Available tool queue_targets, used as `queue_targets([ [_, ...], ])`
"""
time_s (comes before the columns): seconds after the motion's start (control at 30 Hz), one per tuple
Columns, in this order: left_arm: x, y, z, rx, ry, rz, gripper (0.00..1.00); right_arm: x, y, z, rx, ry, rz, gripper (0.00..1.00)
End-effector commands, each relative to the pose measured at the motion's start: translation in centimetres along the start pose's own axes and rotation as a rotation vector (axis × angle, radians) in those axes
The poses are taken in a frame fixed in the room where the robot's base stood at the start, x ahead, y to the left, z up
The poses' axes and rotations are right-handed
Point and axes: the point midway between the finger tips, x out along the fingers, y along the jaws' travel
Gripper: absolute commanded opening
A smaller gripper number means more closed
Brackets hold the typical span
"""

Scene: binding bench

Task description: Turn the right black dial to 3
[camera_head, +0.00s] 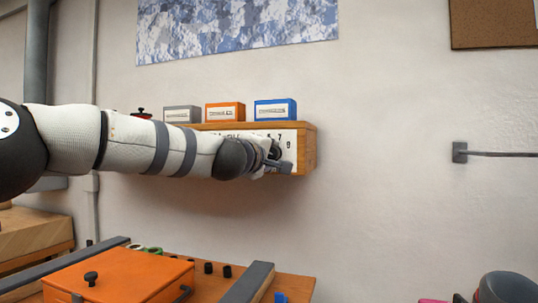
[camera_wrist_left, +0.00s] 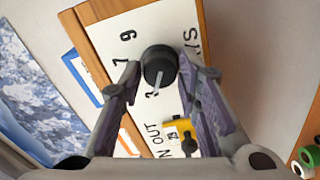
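The black dial (camera_wrist_left: 160,65) sits on a white panel (camera_wrist_left: 120,28) with printed numbers in the left wrist view. Its pale pointer (camera_wrist_left: 157,80) points toward the 3. My left gripper (camera_wrist_left: 160,66) has one finger on each side of this dial, very close to its rim; I cannot tell whether they touch it. In the head view, my left gripper (camera_head: 276,158) is at the right end of the wooden-framed panel (camera_head: 308,150) and hides the dial's front. My right gripper is not in view.
A yellow part (camera_wrist_left: 180,138) sits on the panel near the printed OUT. Grey (camera_head: 182,114), orange (camera_head: 225,112) and blue (camera_head: 275,110) boxes stand on top of the frame. Below is an orange box (camera_head: 120,278). A grey wall bar (camera_head: 495,154) projects at right.

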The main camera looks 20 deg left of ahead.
Motion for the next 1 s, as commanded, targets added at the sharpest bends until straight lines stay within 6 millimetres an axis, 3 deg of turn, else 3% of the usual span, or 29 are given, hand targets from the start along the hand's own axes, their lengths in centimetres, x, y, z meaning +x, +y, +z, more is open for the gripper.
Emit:
queue_targets([
  [0.33,-0.1,0.0,0.0,0.002,0.000,0.000,0.47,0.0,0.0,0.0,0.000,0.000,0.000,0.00],
  [0.43,-1.0,0.0,-0.1,0.001,0.000,-0.001,0.47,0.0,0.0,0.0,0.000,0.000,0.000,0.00],
  [0.8,-9.9,0.1,-0.1,0.001,0.000,0.003,0.47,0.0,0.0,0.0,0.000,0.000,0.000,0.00],
  [1.0,-11.9,0.0,0.0,0.001,0.000,0.000,0.47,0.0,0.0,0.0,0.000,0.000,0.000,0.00],
])
